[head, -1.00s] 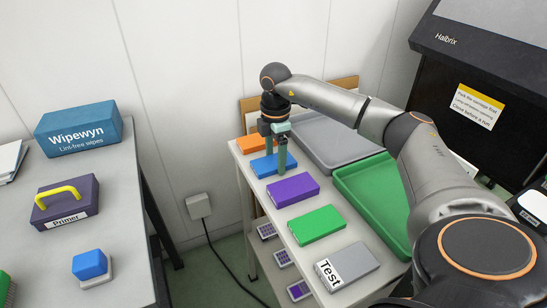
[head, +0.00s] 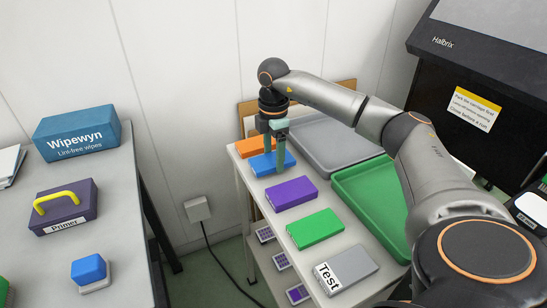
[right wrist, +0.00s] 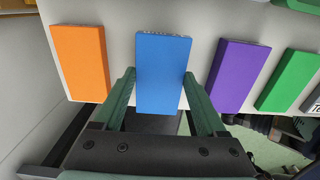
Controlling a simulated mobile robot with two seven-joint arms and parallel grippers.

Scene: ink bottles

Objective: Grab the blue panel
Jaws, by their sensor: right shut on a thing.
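The blue panel (head: 257,166) is a flat block on the narrow white table (head: 259,205), between the orange and purple panels. My right gripper (head: 274,163) comes down over it from above. In the right wrist view the blue panel (right wrist: 162,70) lies between the two green fingers of the right gripper (right wrist: 159,88), one along each long side. The right gripper is shut on the blue panel. No gap shows between the panel and the table. My left gripper is out of view.
Close beside it are an orange panel (head: 256,147) and a purple panel (head: 291,194). A green panel (head: 315,229) and a grey "Test" panel (head: 347,269) continue the row. Grey (head: 335,143) and green (head: 368,203) trays stand to the right. A black machine (head: 455,75) stands behind.

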